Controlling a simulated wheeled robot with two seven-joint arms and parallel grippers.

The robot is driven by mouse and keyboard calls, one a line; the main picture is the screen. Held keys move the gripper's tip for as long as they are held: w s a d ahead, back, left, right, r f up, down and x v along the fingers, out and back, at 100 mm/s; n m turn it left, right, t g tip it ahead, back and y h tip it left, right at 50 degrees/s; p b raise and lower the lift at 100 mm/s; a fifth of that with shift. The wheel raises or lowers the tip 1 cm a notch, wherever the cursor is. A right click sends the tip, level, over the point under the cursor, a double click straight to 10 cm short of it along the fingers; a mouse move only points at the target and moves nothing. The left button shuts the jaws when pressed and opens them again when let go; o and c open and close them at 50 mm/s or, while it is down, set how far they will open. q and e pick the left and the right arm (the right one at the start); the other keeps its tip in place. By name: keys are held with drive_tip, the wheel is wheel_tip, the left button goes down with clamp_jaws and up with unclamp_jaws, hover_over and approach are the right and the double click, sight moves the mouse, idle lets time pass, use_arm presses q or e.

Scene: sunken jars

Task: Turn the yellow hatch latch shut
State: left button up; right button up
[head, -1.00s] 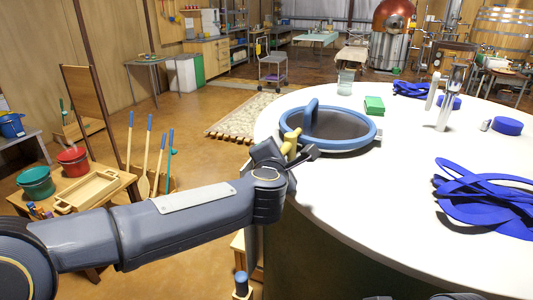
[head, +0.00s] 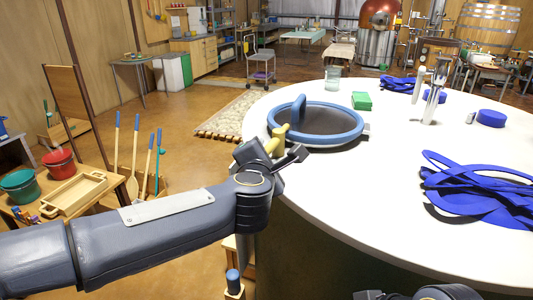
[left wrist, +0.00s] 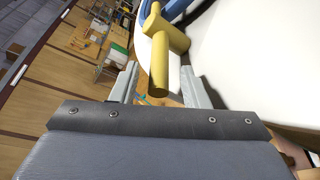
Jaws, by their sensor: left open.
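The yellow hatch latch (head: 278,138) sits at the near-left edge of the round hatch, whose blue ring (head: 345,140) surrounds a dark centre. A blue upright piece (head: 298,113) rises at the hatch's left side. My left gripper (head: 275,155) is at the latch, open. In the left wrist view, the yellow latch (left wrist: 163,40) is T-shaped, and its stem reaches down between the two spread fingers of my left gripper (left wrist: 158,82). Gaps show on both sides of the stem. My right gripper's fingers do not show.
The hatch is on a large round white table (head: 375,190). Flat blue bands (head: 480,195) lie at the right. A green block (head: 361,101) and a glass jar (head: 333,78) stand behind the hatch. The table front is clear. A side table with a wooden tray (head: 75,193) is at left.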

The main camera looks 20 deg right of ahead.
use_arm(q)
drive_tip(key=v, duration=0.4)
drive_tip(key=shift+s, duration=0.25)
